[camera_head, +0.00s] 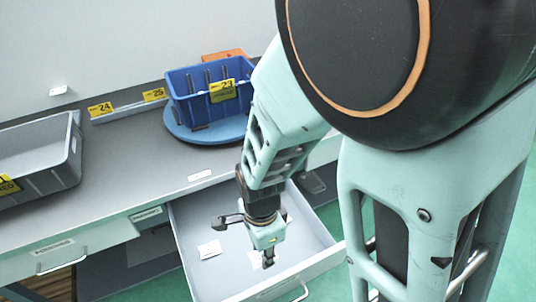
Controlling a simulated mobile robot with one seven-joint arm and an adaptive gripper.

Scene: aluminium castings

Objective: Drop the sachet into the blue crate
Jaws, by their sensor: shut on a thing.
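The blue crate (184,107) stands on a round blue turntable at the back of the grey worktop. It bears a yellow label "23" and has several dark upright parts inside. My gripper (268,259) points down into an open drawer below the worktop, to the right of and below the crate in the picture. It is shut on a small white piece (254,260), which looks like the sachet; the fingers partly hide it. A second white flat piece (209,249) lies on the drawer floor to the left of the gripper.
The open drawer (319,265) has pale walls around my gripper. A grey bin (62,170) stands at the left of the worktop (125,180). The blue turntable (215,134) sits under the crate, with an orange object (224,56) behind. The middle of the worktop is mostly clear.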

